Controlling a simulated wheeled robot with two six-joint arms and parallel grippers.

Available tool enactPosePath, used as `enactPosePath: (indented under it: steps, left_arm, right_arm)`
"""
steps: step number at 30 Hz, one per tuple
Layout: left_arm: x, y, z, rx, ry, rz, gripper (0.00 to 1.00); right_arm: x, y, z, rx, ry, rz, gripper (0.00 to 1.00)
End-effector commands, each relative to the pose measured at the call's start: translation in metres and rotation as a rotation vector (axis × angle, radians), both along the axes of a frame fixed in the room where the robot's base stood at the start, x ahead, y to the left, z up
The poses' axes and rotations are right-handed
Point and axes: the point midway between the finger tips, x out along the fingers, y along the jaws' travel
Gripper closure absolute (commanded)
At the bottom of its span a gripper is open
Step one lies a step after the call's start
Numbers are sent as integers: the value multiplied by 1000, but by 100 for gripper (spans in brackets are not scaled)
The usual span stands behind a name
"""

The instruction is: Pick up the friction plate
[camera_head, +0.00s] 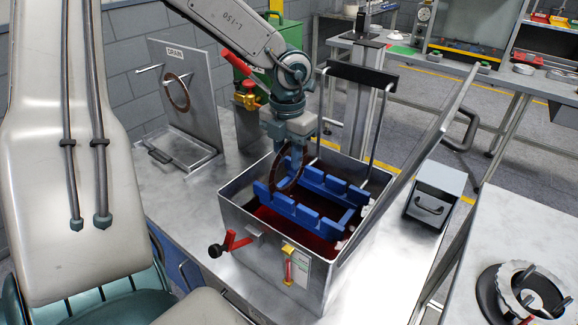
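A brown ring-shaped friction plate (273,178) stands upright, slightly tilted, at the left end of the blue slotted rack (325,211) in the metal tank (260,240). My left gripper (291,144) points down from above, with its fingers at the plate's upper edge. The fingers are small and partly hidden, so I cannot tell whether they are closed on the plate. Dark red liquid (300,222) lies below the rack. A second brown ring (167,92) hangs on a peg of the upright panel marked DRAIN (197,75). My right gripper is out of view.
A black-topped handle frame (362,76) rises at the tank's back, and a raised metal lid edge (425,145) slants along its right. A grey box (437,188) stands right of the tank. A round fixture (490,297) is on the right table. The bench front-left of the tank is clear.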

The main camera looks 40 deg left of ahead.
Motion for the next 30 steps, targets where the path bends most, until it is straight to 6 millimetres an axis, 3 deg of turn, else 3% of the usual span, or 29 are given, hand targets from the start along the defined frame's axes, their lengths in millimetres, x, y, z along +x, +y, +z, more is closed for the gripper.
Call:
enactPosePath:
  steps: [1, 4, 17, 26, 30]
  left_arm:
    - [0, 0, 0, 0, 0, 0, 80]
    - [0, 0, 0, 0, 0, 0, 99]
    - [1, 0, 5, 2, -2, 0, 100]
    - [1, 1, 57, 4, -8, 1, 100]
    - [1, 1, 82, 4, -5, 1, 100]
  right_arm:
    - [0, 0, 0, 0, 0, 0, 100]
    - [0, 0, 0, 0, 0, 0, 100]
    - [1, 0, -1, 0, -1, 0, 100]
    - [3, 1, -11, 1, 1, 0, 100]
    - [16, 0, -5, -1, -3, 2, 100]
